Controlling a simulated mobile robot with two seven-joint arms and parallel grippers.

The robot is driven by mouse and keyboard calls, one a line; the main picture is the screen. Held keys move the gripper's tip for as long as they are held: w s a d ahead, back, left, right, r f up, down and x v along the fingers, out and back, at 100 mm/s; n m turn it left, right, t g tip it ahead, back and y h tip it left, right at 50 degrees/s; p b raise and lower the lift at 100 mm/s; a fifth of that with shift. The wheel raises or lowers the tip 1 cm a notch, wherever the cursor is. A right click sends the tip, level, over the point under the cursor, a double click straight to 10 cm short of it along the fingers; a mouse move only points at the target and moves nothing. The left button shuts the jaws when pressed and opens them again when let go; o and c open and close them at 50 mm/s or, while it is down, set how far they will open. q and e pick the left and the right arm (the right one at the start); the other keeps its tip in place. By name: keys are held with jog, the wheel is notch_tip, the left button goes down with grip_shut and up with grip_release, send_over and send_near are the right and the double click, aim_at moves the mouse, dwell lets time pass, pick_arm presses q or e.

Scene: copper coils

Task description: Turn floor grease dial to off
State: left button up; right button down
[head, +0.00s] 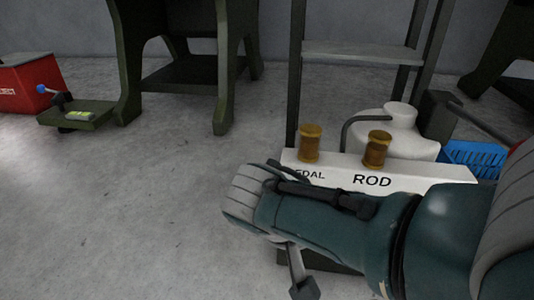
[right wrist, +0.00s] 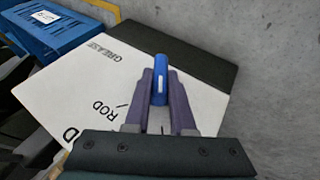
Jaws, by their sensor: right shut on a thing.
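In the right wrist view a white panel (right wrist: 75,90) carries the labels GREASE (right wrist: 105,55) and ROD. A slim blue handle (right wrist: 161,61), taken to be the grease dial, stands out beyond these labels. My right gripper (right wrist: 160,80) is shut on it, with a purple-grey finger on each side. The dial's base and any off mark are hidden. In the head view the white panel (head: 440,180) shows ROD and part of PEDAL. My right arm covers its lower right part, and the right gripper is hidden there. My left gripper is not in view.
Two copper coils (head: 309,143) (head: 377,152) stand along the panel's top. A white jug (head: 400,130) and a blue crate (head: 475,155) are behind it. A red box (head: 25,88) is at far left. The floor on the left is mostly clear.

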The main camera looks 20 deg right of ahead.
jog(key=shift+f, duration=0.15)
dwell(0.4)
jog(key=c, duration=0.8)
grip_release()
jog(key=shift+o, duration=0.2)
